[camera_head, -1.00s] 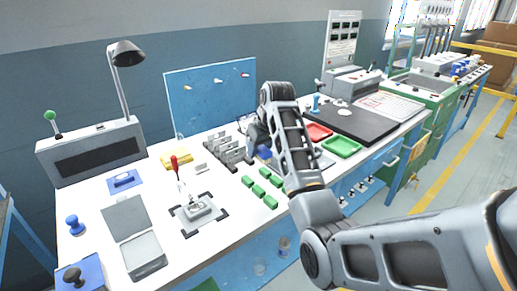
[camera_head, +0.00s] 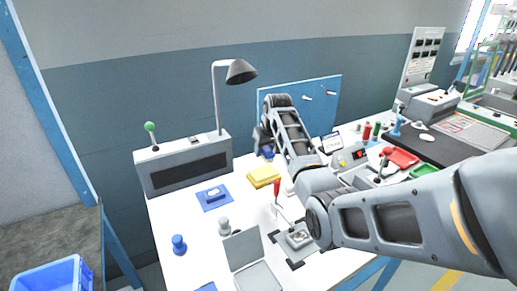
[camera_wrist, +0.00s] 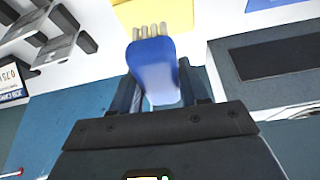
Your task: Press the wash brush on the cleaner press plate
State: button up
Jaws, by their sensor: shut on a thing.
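My gripper (camera_wrist: 160,100) is shut on the wash brush (camera_wrist: 152,68), which has a blue body and pale bristles. In the wrist view the bristles point toward the yellow block. In the head view my gripper (camera_head: 264,148) is above the back of the white bench, and part of the blue brush (camera_head: 268,155) shows beneath it. A flat blue plate (camera_head: 204,204) with a small white-topped piece lies left of the yellow block; it may be the cleaner press plate, though I cannot tell for sure. The brush is apart from it.
A yellow block (camera_head: 263,177) sits below my gripper. A grey box (camera_head: 187,166) with a dark panel and a lamp (camera_head: 240,72) stands behind. A red-handled clamp (camera_head: 277,190), blue knob (camera_head: 179,245) and open grey case (camera_head: 256,277) occupy the front. Bare bench shows between them.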

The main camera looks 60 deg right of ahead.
aim_at(262, 170)
jog(key=shift+w+f, duration=0.25)
notch_tip(262, 170, down, 6)
jog(key=b, duration=0.6)
jog(key=shift+r, duration=0.25)
jog(key=shift+a+f+b, duration=0.1)
jog(key=shift+f+b, duration=0.3)
jog(key=shift+f, duration=0.5)
dwell(1.0)
jog(key=shift+s, duration=0.1)
dwell(0.4)
notch_tip(262, 170, up, 7)
jog(key=p, duration=0.6)
jog(key=shift+r+p, duration=0.1)
jog(key=shift+p, duration=0.3)
dwell(0.6)
